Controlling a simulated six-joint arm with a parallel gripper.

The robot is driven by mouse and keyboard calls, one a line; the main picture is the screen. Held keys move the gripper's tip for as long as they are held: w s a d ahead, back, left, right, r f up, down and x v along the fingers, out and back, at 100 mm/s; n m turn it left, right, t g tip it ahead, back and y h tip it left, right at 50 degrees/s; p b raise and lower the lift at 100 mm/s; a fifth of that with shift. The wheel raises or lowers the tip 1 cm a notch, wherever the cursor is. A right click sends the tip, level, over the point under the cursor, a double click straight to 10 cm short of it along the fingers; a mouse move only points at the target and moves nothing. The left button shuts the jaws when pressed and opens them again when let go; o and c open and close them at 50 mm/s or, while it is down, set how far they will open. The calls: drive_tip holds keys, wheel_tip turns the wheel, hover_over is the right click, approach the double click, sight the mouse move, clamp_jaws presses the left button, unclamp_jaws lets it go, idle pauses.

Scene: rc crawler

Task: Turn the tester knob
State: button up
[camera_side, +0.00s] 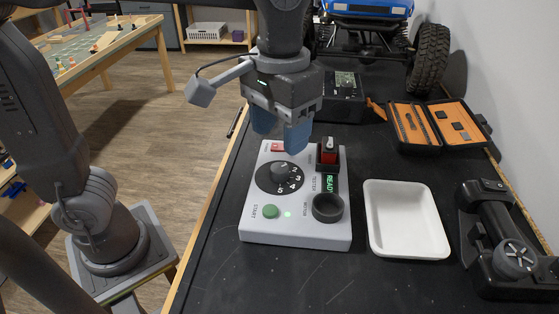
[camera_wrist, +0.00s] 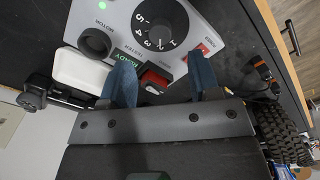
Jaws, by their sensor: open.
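The tester (camera_side: 300,229) is a light grey box on the black bench. Its round black knob dial (camera_side: 280,178) carries white numbers, and it also shows in the wrist view (camera_wrist: 158,22). The box has a green START button (camera_side: 270,211), a lit green lamp, a black MOTOR socket (camera_side: 327,207), a red POWER switch and a READY display (camera_side: 329,183). A red and black part (camera_side: 328,152) stands at the box's back right. My gripper (camera_side: 281,136) is open, with blue fingers pointing down above the back of the box. In the wrist view, the fingers (camera_wrist: 164,82) are apart with nothing held between them.
A white tray (camera_side: 441,252) lies right of the tester. A black clamp-like device (camera_side: 505,240) stands at far right. An open orange-lined tool case (camera_side: 428,127), a black box (camera_side: 343,97) and a blue crawler (camera_side: 366,8) are behind. The bench front is clear.

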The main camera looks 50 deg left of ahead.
sight(280, 168)
wheel_tip(280, 168, down, 6)
drive_tip(key=shift+f, duration=0.2)
drive_tip(key=c, duration=0.9)
drive_tip(key=shift+m, duration=0.8)
drive_tip(key=o, duration=0.9)
